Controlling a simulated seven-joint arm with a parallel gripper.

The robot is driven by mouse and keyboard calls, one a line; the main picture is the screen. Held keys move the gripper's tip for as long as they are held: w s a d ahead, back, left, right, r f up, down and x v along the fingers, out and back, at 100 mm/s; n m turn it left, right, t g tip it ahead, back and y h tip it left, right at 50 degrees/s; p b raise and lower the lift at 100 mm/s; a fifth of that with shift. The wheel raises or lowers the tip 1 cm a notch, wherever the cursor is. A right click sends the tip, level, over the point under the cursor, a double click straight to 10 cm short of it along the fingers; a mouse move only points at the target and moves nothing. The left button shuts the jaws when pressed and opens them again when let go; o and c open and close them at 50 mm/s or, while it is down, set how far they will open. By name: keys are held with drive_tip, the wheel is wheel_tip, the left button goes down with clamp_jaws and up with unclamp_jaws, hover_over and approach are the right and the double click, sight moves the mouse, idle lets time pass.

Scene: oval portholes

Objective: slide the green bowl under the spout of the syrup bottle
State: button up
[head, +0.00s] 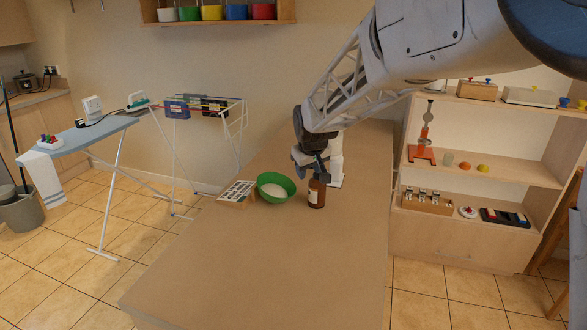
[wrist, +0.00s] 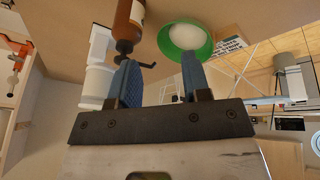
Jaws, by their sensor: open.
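The green bowl (head: 288,184) stands on the table and looks whitish inside. It also shows in the wrist view (wrist: 206,48), beyond my fingertips and nearer the right finger. The brown syrup bottle (head: 317,194) stands upright to the right of the bowl with a small gap. In the wrist view the bottle (wrist: 130,22) has a dark top with a thin black spout (wrist: 148,65) pointing toward the bowl's side. My gripper (wrist: 157,70) is open and empty. In the head view my gripper (head: 312,162) is above and just behind the bottle, partly hidden by the arm.
A white appliance or container (head: 336,170) stands close behind the bottle. The front of the table (head: 260,260) is clear. Shelves stand to the right.

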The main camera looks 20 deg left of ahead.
drive_tip(key=w+a+f+n, duration=0.1)
drive_tip(key=w+a+f, duration=0.1)
drive_tip(key=a, duration=0.6)
drive_tip(key=w+a+f+n+y, duration=0.1)
drive_tip(key=a+f, duration=0.4)
drive_tip(key=a, duration=0.3)
drive_tip(key=shift+w+a+f+n, duration=0.2)
drive_tip(key=shift+w+f+n, duration=0.1)
drive_tip(key=shift+w, duration=0.1)
drive_tip(key=shift+x, duration=3.9)
clamp_jaws()
